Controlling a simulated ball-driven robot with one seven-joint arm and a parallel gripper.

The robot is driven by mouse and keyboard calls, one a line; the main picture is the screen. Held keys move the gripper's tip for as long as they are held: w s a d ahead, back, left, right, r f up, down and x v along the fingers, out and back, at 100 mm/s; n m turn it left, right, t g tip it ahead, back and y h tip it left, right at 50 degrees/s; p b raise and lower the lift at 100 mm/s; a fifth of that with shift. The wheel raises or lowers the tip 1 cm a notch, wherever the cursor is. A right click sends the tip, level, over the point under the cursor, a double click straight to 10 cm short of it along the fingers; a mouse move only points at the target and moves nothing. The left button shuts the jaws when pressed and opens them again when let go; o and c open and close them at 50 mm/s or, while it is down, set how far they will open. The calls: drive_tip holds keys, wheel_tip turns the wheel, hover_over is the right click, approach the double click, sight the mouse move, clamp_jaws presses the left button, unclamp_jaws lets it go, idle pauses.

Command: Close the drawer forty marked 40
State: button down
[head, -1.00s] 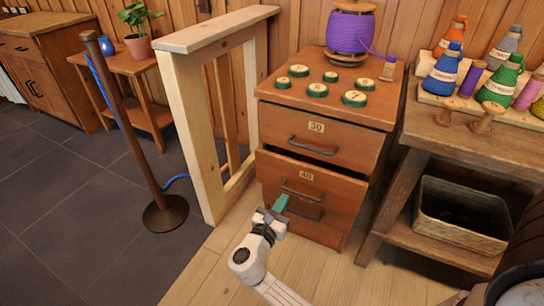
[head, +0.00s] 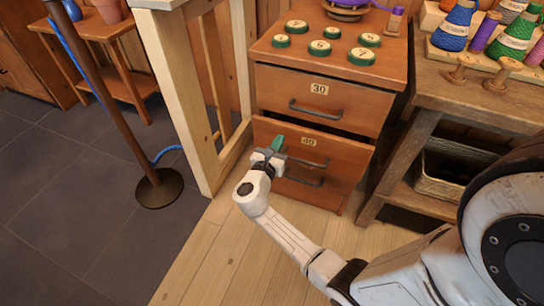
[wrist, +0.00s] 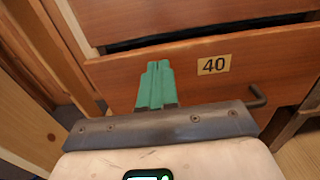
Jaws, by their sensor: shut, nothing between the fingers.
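The drawer marked 40 (head: 340,152) is the one below the drawer marked 30 (head: 350,105) in the wooden cabinet. It stands out a little, with a dark gap above its front. In the wrist view the drawer front (wrist: 245,82) fills the middle, its 40 label right of my fingers and part of its dark handle at the right. My gripper (head: 277,143) has green fingers, shut and empty, in front of the left part of this drawer front. In the wrist view the fingertips (wrist: 156,72) overlap the front; I cannot tell whether they touch it.
A pale wooden railing post (head: 184,100) stands close left of the cabinet. A rope stand (head: 158,187) is farther left. A workbench (head: 440,108) with spools and a basket (head: 455,165) is at the right. The floor in front is clear.

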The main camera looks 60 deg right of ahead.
sight(287, 128)
drive_tip(key=shift+w+d+b, duration=0.15)
drive_tip(key=shift+d+b, duration=0.3)
drive_tip(key=shift+d, duration=1.65)
drive_tip(key=d, duration=0.2)
drive_tip(key=shift+w+d, duration=0.1)
drive_tip(key=shift+d, duration=0.2)
